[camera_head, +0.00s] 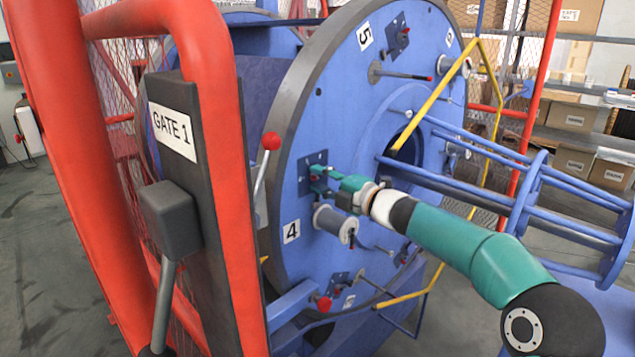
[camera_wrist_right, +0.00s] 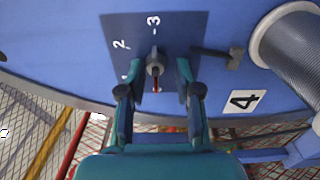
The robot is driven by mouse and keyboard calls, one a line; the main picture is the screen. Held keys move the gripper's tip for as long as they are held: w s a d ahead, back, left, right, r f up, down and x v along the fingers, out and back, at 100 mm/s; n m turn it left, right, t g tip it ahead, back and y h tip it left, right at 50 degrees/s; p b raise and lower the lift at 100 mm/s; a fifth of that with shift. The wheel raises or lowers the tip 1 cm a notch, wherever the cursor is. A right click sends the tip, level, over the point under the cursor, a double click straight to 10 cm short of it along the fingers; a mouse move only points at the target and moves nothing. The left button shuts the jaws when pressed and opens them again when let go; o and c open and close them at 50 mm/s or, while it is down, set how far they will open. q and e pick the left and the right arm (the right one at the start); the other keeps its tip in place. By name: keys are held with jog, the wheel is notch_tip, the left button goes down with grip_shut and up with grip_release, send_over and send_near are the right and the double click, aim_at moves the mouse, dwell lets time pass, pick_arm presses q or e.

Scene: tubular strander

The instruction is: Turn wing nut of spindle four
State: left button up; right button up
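A small grey wing nut (camera_wrist_right: 155,66) with a red-tipped wing sits on a dark blue plate (camera_wrist_right: 190,25) marked with numbers including 2 and 3. Its red tip points down in the right wrist view. The plate (camera_head: 309,160) is on the blue disc (camera_head: 340,110), above the white label 4 (camera_head: 291,231). My teal right gripper (camera_wrist_right: 158,90) is open, its fingers on either side of the wing nut, with a gap visible on both sides. In the head view the right gripper (camera_head: 318,179) is at the plate and hides the nut. My left gripper is not in view.
A grey spool (camera_head: 335,224) sits just below my right gripper. A dark T-shaped part (camera_wrist_right: 222,56) is beside the plate. A blue tubular cage (camera_head: 530,190) and yellow rails (camera_head: 435,95) are near my right arm. The red gate frame (camera_head: 75,150) stands at left.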

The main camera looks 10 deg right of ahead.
jog(key=shift+d+r, duration=0.1)
jog(key=v, duration=1.2)
